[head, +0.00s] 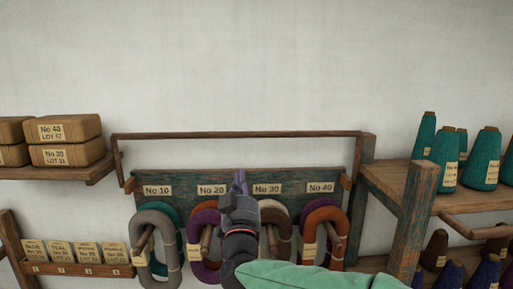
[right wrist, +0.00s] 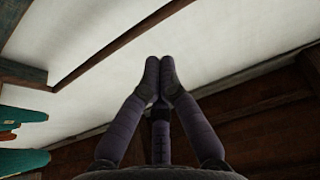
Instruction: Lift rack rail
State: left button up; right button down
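The rack rail (head: 240,134) is a thin brown bar running across above the teal-painted rack board (head: 300,182), with its ends bent down at both sides. My right gripper (head: 240,176) is in front of the middle of the board, its fingertips pointing up and a little below the rail. In the right wrist view the fingers (right wrist: 160,66) are together at the tips, with nothing seen between them. A thin brown bar (right wrist: 120,46) that looks like the rail passes beyond the tips, apart from them in the picture. My left gripper is not in view.
Yarn hanks (head: 167,250) hang on pegs below the board, partly hidden by my right arm. Wrapped packets (head: 66,130) sit on a left shelf (head: 70,172). Teal cones (head: 483,158) stand on the right shelf behind a wooden post (head: 412,220). The wall above is bare.

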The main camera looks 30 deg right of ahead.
aim_at(241, 137)
jog(key=p+x, duration=0.5)
jog(key=x, duration=0.8)
jog(key=shift+w+d+r+p, duration=0.15)
jog(key=shift+r+p, duration=0.1)
jog(key=shift+p, duration=0.05)
jog(key=shift+w, duration=0.15)
jog(key=shift+w+d, duration=0.1)
jog(key=shift+f+b+x, duration=0.2)
jog(key=shift+b+x, duration=0.05)
jog(key=shift+x, duration=0.65)
jog(key=shift+f+b+x, duration=0.15)
jog(key=shift+b+x, duration=0.1)
jog(key=shift+x, duration=0.6)
jog(key=shift+r, duration=0.1)
jog(key=shift+d, duration=0.1)
